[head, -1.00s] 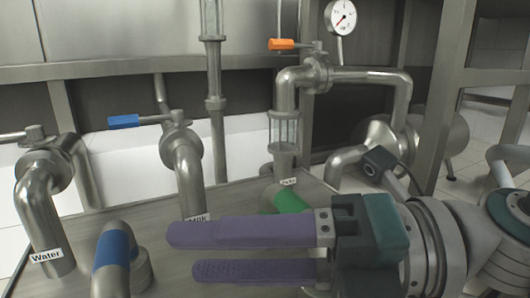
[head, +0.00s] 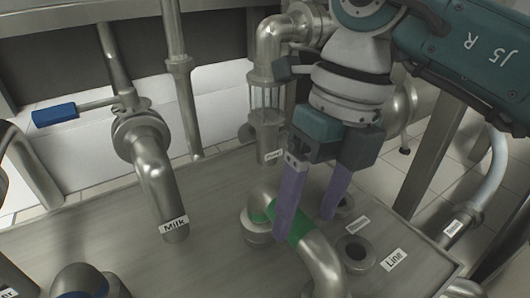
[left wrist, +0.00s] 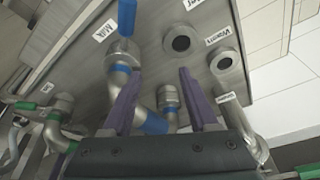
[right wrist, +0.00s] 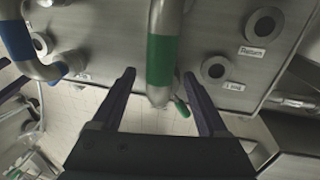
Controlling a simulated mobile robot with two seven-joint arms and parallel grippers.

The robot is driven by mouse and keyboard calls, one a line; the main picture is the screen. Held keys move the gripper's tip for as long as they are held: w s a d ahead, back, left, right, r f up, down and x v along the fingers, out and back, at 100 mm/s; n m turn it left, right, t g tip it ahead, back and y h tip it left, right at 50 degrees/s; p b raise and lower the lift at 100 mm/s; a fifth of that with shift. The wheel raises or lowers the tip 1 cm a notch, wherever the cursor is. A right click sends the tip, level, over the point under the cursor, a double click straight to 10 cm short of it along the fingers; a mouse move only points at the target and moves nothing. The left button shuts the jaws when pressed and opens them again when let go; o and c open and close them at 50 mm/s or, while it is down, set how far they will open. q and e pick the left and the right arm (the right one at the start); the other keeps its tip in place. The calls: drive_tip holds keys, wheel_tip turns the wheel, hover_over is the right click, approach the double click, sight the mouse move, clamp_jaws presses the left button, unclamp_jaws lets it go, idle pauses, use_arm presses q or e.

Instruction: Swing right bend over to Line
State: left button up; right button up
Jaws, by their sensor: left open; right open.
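The right bend is a steel pipe (head: 322,262) with a green band, rising from the panel beside the Line port. The Line port (head: 355,252) is an open round socket with its label (head: 395,260) to its right. Both also show in the right wrist view: the green-banded bend (right wrist: 162,58) and the Line port (right wrist: 216,69). My right gripper (head: 307,222) is open, its purple fingers on either side of the bend, which shows between them; I cannot tell whether they touch it. My left gripper (left wrist: 160,85) is open near a blue-banded bend (left wrist: 153,122).
The Return port (head: 345,206) sits just behind the Line port. The Milk pipe (head: 163,190) stands at left, below a blue-handled valve (head: 54,114). Blue-banded pipework (head: 85,284) is at the bottom left. The panel's middle (head: 200,235) is clear.

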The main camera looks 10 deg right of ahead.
drive_tip(key=shift+a+f, duration=0.2)
drive_tip(key=shift+f, duration=0.85)
drive_tip(key=shift+c, duration=0.4)
clamp_jaws()
